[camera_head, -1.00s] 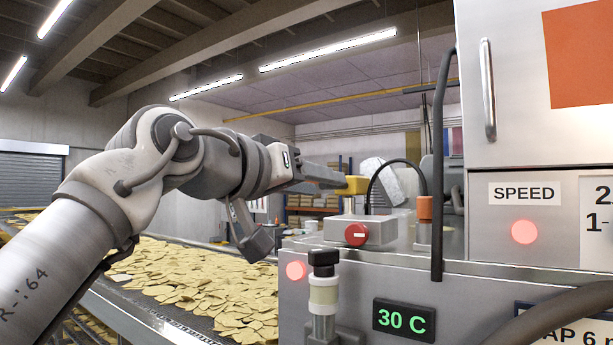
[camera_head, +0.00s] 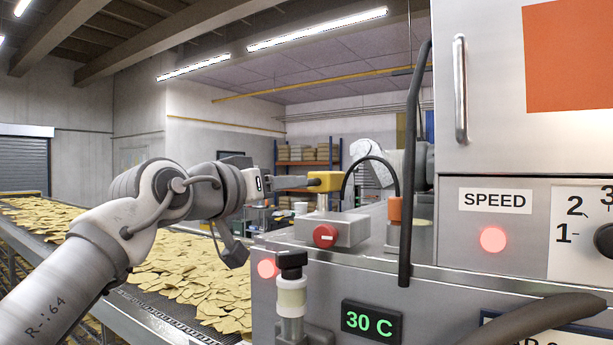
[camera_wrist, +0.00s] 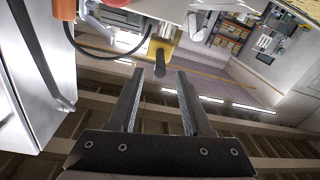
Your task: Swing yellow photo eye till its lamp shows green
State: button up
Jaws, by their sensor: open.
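The yellow photo eye (camera_head: 325,181) stands on a grey box with a red knob, on the machine's ledge. In the wrist view its yellow body (camera_wrist: 163,48) and dark barrel (camera_wrist: 160,67) show ahead of my fingers. My gripper (camera_head: 292,183) is just left of the photo eye in the head view. In the wrist view my gripper (camera_wrist: 159,76) is open, with the barrel's end between or just beyond its fingertips. I cannot tell whether they touch. A lamp (camera_head: 266,268) on the machine front glows red; I cannot tell whether it is the photo eye's.
A black cable loop (camera_head: 372,160) and an orange-topped post (camera_head: 394,209) stand right of the photo eye. A dark vertical pipe (camera_head: 409,160) is further right. A black-capped sensor (camera_head: 291,285) stands in front. The chip conveyor (camera_head: 150,318) runs at left.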

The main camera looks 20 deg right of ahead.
aim_at(316, 182)
jog(key=p+x, duration=0.1)
jog(key=x, duration=0.7)
jog(key=shift+w+d+p, duration=0.1)
jog(key=shift+p, duration=0.3)
jog(key=shift+c, duration=0.2)
grip_shut()
dwell(0.7)
